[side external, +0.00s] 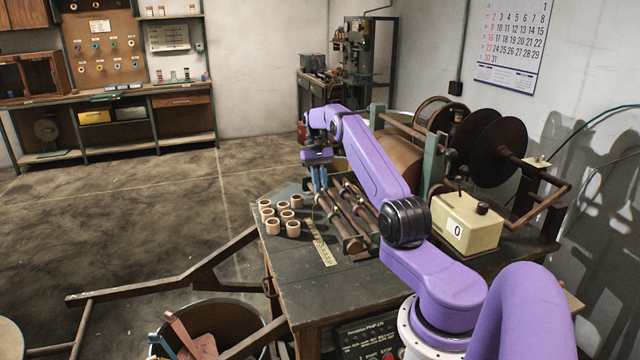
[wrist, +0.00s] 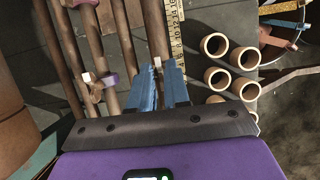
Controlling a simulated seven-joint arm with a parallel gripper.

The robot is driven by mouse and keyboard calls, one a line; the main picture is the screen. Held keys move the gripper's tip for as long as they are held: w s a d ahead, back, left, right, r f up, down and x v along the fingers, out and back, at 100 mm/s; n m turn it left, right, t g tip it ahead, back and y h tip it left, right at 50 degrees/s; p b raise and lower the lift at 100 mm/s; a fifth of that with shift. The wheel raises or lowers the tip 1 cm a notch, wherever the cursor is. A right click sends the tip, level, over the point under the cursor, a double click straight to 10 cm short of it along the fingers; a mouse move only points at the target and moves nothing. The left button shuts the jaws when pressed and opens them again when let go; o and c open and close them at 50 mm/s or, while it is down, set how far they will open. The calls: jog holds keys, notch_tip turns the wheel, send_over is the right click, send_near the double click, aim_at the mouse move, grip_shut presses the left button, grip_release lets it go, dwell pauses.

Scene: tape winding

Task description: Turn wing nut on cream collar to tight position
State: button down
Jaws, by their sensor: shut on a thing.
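My gripper (wrist: 159,72) has its two blue fingers closed in on a small pale cream piece (wrist: 157,62), which shows between the fingertips in the wrist view. It appears to be the wing nut on the cream collar; the fingers hide most of it, so its angle cannot be told. It sits at a brown rod (wrist: 128,50). In the side view my gripper (side external: 319,188) points down at the left end of the rods (side external: 345,212), and the nut is too small to make out there.
Another pale piece (wrist: 87,77) and a purple piece (wrist: 110,80) sit on the neighbouring rods. A yellow ruler (side external: 322,245) lies beside the rods. Several cardboard cores (side external: 291,228) stand on the table left of it. A cream counter box (side external: 465,225) stands to the right.

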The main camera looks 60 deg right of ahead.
aim_at(322, 189)
dwell(0.4)
jog(key=c, duration=1.2)
grip_release()
jog(key=shift+r, duration=0.1)
notch_tip(322, 189, up, 3)
jog(key=shift+r, duration=0.1)
jog(key=shift+s+a+r, duration=2.4)
jog(key=shift+s, duration=0.2)
jog(key=shift+s+a+r, duration=2.35)
jog(key=shift+s+r, duration=0.05)
jog(key=shift+s, duration=0.2)
